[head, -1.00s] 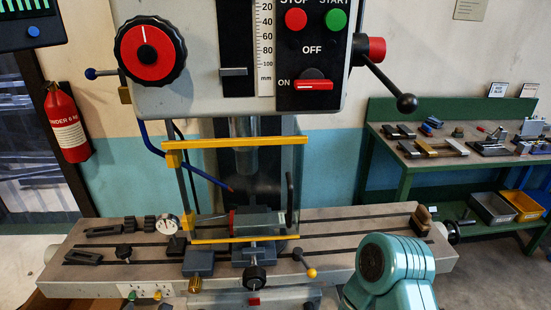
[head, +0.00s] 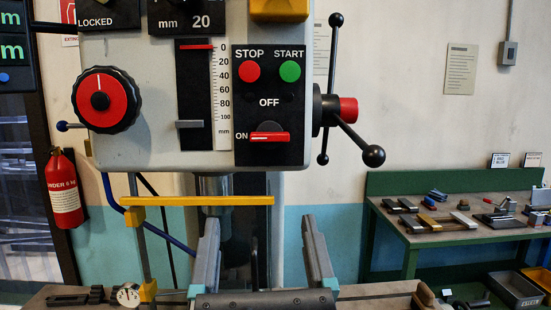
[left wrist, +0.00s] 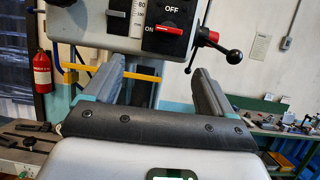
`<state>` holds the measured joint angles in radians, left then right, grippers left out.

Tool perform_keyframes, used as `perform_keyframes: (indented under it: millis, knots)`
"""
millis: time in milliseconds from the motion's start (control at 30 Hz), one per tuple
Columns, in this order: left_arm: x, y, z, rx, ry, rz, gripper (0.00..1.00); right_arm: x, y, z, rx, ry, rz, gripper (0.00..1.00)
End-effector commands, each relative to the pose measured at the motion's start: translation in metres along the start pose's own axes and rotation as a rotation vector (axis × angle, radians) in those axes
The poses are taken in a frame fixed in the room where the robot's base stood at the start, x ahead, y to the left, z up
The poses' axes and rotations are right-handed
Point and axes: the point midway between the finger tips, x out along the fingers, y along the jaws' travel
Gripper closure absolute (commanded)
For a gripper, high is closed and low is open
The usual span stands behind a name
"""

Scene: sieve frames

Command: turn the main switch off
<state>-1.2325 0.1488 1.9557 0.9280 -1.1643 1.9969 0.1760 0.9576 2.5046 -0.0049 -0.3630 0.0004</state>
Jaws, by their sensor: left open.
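The main switch (head: 269,137) is a red bar handle on the drill's black control panel (head: 242,157). The bar lies level, with its white mark at the left by the ON label; OFF is printed above it. The switch also shows in the left wrist view (left wrist: 168,28). My left gripper (head: 260,221) is open and empty, its two grey fingers pointing up below the panel, apart from the switch. In the left wrist view the fingers (left wrist: 157,68) stand below the switch, one to each side. My right gripper is not in view.
Red STOP (head: 249,72) and green START (head: 290,71) buttons sit above the switch. A spoked feed lever (head: 372,155) sticks out right of the panel. A green workbench (head: 450,185) stands at the right.

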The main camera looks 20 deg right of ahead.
Motion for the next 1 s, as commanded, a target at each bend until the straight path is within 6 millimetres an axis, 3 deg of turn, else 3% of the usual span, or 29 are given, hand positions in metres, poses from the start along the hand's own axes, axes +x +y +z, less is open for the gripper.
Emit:
perform_keyframes:
  millis: [67,167,700,1000]
  knots:
    - [-0.007,-0.009,0.004,-0.008,-0.009,-0.025,0.15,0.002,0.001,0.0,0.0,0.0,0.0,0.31]
    - [-0.001,-0.012,0.007,-0.007,-0.011,-0.032,0.15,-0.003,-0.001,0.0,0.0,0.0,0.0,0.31]
    - [0.12,-0.017,0.01,-0.004,-0.008,-0.028,0.15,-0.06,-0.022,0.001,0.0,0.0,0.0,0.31]
    - [0.153,-0.019,0.007,-0.005,-0.01,-0.03,0.15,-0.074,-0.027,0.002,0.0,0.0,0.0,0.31]
